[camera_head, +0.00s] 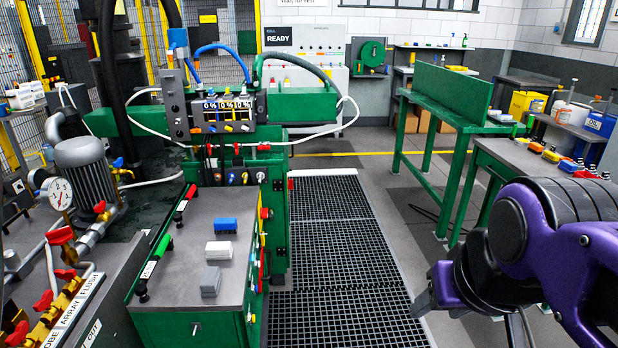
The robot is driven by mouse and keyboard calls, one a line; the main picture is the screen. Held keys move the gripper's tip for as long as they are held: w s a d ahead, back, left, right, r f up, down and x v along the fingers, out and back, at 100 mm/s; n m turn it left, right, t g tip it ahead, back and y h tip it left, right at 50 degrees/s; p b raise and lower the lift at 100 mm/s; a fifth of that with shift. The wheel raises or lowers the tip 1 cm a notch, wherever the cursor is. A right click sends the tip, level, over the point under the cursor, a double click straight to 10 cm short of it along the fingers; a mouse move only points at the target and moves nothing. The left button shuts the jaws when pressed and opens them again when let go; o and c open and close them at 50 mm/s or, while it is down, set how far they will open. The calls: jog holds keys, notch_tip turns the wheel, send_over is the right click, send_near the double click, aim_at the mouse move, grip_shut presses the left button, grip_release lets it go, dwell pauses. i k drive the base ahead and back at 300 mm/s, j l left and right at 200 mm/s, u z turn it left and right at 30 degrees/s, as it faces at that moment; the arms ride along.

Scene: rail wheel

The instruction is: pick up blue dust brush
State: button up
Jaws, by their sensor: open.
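A small blue block with a darker underside, which looks like the blue dust brush (226,223), lies on the grey top of the green cabinet (180,258) left of centre. My gripper (424,302) is at the lower right, on my purple and black arm. It is well to the right of the brush and apart from it, over the floor. It is open, and I see nothing held in it. My arm partly hides the wrist and the far finger.
A white block (219,250) and a grey block (210,281) lie nearer on the same top. A rod with green and red grips (165,243) runs along its left edge. A floor grating (335,245) is clear between cabinet and arm. A green bench (440,105) stands behind.

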aim_at(221, 225)
jog(key=i+z, duration=0.45)
jog(key=i, duration=0.65)
jog(key=i+u, duration=0.4)
jog(key=i+l+u, duration=0.25)
jog(key=i+u, duration=0.3)
jog(key=u, duration=0.3)
jog(key=i+l+u, duration=0.1)
jog(key=u, duration=0.35)
jog(key=i+l+u, duration=0.15)
jog(key=u, duration=0.3)
jog(key=i+l+u, duration=0.15)
jog(key=u, duration=0.3)
jog(key=i+l+u, duration=0.1)
jog(key=l+u, duration=0.15)
jog(key=u, duration=0.2)
